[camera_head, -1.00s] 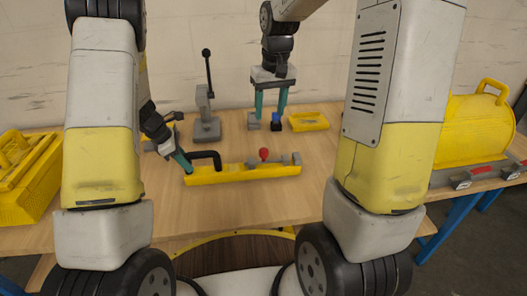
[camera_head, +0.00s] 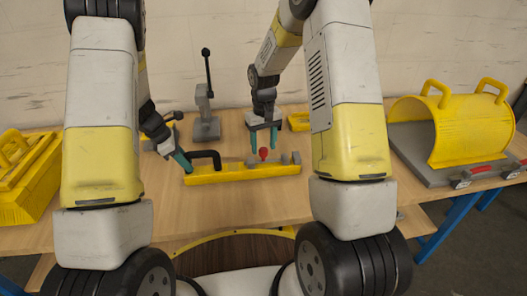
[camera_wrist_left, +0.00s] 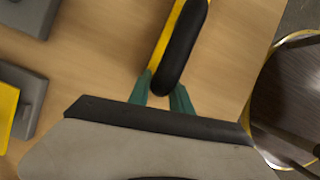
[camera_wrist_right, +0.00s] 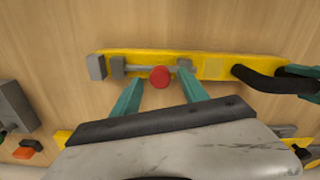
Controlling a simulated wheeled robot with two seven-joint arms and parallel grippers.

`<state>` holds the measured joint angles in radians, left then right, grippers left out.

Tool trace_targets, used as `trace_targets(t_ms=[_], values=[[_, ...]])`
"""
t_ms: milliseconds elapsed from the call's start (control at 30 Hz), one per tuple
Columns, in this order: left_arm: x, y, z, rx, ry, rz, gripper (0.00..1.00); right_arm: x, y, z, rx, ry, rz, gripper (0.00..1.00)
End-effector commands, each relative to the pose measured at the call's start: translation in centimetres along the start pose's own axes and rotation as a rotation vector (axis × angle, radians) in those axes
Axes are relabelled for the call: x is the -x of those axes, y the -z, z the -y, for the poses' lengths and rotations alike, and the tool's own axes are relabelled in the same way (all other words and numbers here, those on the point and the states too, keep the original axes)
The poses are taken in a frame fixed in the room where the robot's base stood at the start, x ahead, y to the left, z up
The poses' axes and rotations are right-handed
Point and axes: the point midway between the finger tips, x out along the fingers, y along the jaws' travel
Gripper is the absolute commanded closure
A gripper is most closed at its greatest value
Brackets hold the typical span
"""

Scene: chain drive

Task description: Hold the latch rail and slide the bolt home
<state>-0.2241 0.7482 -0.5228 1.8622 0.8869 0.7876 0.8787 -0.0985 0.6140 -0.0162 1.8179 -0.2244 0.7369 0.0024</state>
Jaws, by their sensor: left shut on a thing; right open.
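The yellow latch rail (camera_head: 225,177) lies on the table and carries a black handle (camera_head: 206,155) at its left end. My left gripper (camera_wrist_left: 165,88) is shut on the black handle. The grey bolt (camera_wrist_right: 140,69) lies along the rail's other end and has a red knob (camera_wrist_right: 159,77), which also shows in the head view (camera_head: 264,153). Grey blocks (camera_wrist_right: 97,67) stand at that end of the rail. My right gripper (camera_wrist_right: 157,97) is open, with its fingertips on either side of the red knob. I cannot tell whether they touch it.
A grey lever stand (camera_head: 206,128) is behind the rail, with a small yellow tray (camera_head: 299,122) to its right. The table in front of the rail is clear.

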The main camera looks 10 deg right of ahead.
Motion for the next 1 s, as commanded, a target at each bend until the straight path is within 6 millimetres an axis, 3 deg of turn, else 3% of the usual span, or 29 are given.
trace_targets(t_ms=[200, 567, 833, 1000], values=[[0.0, 0.0, 0.0, 0.000, -0.001, 0.001, 1.00, -2.5, 0.0, 0.0, -0.001, 0.000, 0.000, 0.48], [0.0, -0.1, 0.0, 0.000, -0.001, 0.001, 1.00, -2.9, 0.0, 0.0, 0.000, 0.000, -0.001, 0.48], [0.0, -0.1, 0.0, 0.000, -0.001, 0.001, 1.00, -2.8, 0.0, 0.0, 0.000, 0.000, -0.001, 1.00], [0.0, -0.1, 0.0, 0.000, -0.001, 0.001, 1.00, -2.8, 0.0, 0.0, 0.000, 0.000, -0.001, 1.00]])
